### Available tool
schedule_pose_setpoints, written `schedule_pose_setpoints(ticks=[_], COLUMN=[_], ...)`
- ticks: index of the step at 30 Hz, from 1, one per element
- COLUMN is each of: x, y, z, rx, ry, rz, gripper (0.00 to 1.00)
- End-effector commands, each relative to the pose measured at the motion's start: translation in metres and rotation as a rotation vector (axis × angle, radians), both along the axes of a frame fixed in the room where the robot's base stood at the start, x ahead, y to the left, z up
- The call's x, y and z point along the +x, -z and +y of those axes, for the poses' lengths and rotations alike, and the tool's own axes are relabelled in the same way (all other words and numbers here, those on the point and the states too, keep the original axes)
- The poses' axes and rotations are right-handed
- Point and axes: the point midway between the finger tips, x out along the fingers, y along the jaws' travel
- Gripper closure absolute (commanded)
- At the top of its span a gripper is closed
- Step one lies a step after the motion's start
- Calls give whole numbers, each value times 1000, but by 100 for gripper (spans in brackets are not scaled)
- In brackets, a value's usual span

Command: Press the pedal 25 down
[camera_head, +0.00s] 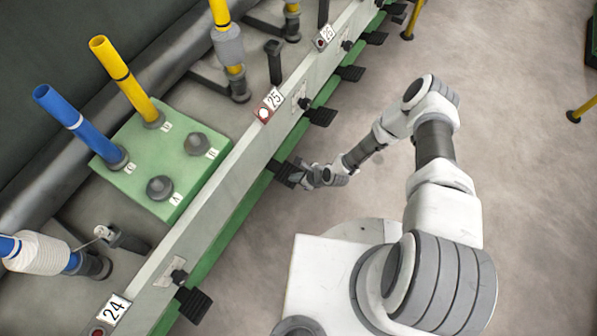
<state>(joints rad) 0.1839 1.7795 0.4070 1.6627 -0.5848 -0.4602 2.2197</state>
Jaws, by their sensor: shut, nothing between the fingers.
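The sign 25 (273,99) is on the pale rail, with a small red spot beside the number. A black pedal (320,116) sticks out from the rail just right of this sign.
The sign 24 (113,309) and its nearby pedal (193,303) are at lower left. More pedals (350,73) line the rail (225,175) towards the top. Behind the rail stands a green block (140,160) with blue and yellow posts. The floor (530,180) at right is mostly clear.

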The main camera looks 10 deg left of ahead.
Motion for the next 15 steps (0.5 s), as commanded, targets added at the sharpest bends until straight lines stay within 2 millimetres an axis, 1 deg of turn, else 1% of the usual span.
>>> schedule_pose_setpoints(ticks=[1, 3, 15], x=[-2, -5, -21], y=[-5, -9, -27], z=[-6, -13, -51], rx=[0, 1, 1], ry=[4, 3, 1], rz=[1, 1, -1], gripper=[100, 100, 100])
